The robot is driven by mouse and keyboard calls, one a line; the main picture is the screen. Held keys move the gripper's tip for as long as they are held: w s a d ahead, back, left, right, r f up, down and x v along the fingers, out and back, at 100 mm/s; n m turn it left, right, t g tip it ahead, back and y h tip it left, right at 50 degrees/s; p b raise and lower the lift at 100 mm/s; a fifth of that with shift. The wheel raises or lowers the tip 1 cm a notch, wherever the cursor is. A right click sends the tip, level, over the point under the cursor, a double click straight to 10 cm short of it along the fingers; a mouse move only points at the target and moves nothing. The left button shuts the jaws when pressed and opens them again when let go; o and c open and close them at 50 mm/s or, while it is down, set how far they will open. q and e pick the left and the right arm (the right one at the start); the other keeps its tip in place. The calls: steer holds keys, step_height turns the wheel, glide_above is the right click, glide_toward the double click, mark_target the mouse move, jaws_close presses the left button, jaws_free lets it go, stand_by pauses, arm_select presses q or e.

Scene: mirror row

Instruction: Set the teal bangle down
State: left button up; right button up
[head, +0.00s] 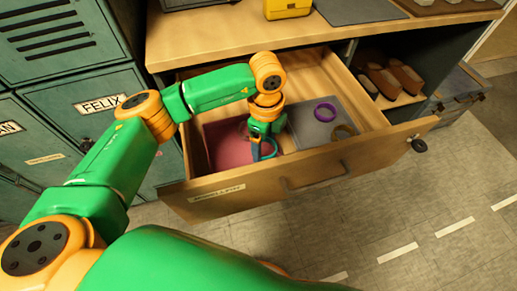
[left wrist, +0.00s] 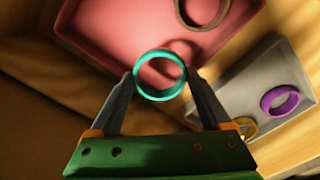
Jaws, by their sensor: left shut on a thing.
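My left gripper (head: 264,140) is shut on the teal bangle (head: 270,154) inside the open drawer. In the left wrist view the fingertips (left wrist: 160,78) press the teal bangle (left wrist: 159,98) from both sides, and it hangs over the pink tray (left wrist: 95,30). It looks above the tray floor, with a shadow beside it; the exact gap is hard to tell. A dark brownish bangle (left wrist: 182,14) lies in the pink tray, apart from the teal one. My right gripper is not in view.
A grey tray (head: 305,128) on the drawer's right holds a purple bangle (head: 316,113) and a yellowish bangle (head: 344,136). The wooden drawer front (head: 300,178) bounds the near side. A countertop (head: 215,45) overhangs the back. Green lockers (head: 60,50) stand left.

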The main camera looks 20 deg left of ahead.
mark_target(264, 152)
arm_select(q)
steer(key=shift+s+f, duration=0.1)
steer(key=shift+f, duration=1.8)
steer(key=o, duration=1.1)
steer(key=shift+r, duration=0.1)
steer(key=shift+c, duration=0.2)
step_height(264, 152, up, 12)
steer(key=shift+r, duration=0.15)
steer(key=shift+r+p, duration=0.1)
steer(key=shift+p, duration=0.2)
